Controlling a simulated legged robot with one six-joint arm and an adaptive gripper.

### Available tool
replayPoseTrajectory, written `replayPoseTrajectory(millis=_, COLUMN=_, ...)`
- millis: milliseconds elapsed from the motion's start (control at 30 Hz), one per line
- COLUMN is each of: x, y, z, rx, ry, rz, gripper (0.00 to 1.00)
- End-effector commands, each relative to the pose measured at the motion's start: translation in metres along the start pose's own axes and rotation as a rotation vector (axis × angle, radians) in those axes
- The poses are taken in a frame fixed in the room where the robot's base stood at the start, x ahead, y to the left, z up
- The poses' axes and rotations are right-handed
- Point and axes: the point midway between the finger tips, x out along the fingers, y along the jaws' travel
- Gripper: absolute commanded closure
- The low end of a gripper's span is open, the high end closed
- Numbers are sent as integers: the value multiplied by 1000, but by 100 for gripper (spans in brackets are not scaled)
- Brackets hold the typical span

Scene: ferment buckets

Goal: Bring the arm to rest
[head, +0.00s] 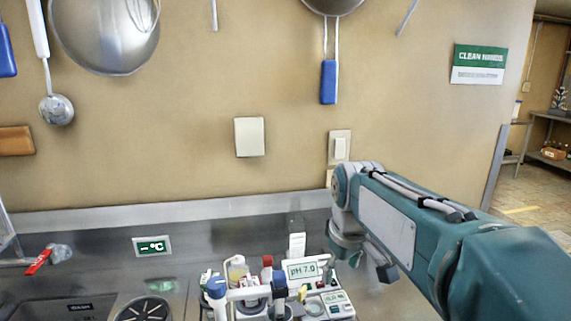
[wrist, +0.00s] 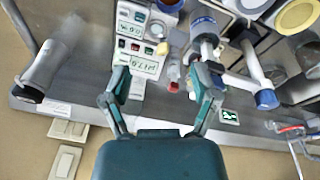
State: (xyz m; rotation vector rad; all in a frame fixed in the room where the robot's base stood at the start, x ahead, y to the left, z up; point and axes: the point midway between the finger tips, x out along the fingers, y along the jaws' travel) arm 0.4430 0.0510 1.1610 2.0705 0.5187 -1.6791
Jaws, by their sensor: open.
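My arm reaches in from the right in the head view, teal and grey, folded at the elbow (head: 357,190) in front of the wall. My gripper shows in the wrist view (wrist: 160,72), with its two teal fingers spread apart and nothing between them. It points toward the counter with the pH meter. In the head view the gripper end is mostly hidden behind the forearm. No held object is visible.
A pH meter (head: 302,269) reading 7.0, with bottles and a white stand, is on the steel counter (head: 190,232). A sink (head: 60,308) is at left. A ladle (head: 56,108), pans and a blue-handled strainer (head: 328,82) hang on the wall. Switches (head: 340,148) are behind my arm.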

Motion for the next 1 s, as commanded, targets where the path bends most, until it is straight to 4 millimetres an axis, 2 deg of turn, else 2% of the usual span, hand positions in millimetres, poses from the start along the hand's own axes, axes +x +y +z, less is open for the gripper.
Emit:
replayPoseTrajectory(millis=200, x=-13, y=-11, z=47, rx=127, ry=60, rz=33, gripper=23)
replayPoseTrajectory(millis=467, x=-14, y=-28, z=101, rx=279, ry=131, rz=64, gripper=23)
replayPoseTrajectory(millis=800, x=1, y=-53, z=168, rx=474, ry=229, rz=95, gripper=23)
replayPoseTrajectory(millis=1000, x=13, y=-63, z=191, rx=550, ry=269, rz=104, gripper=23)
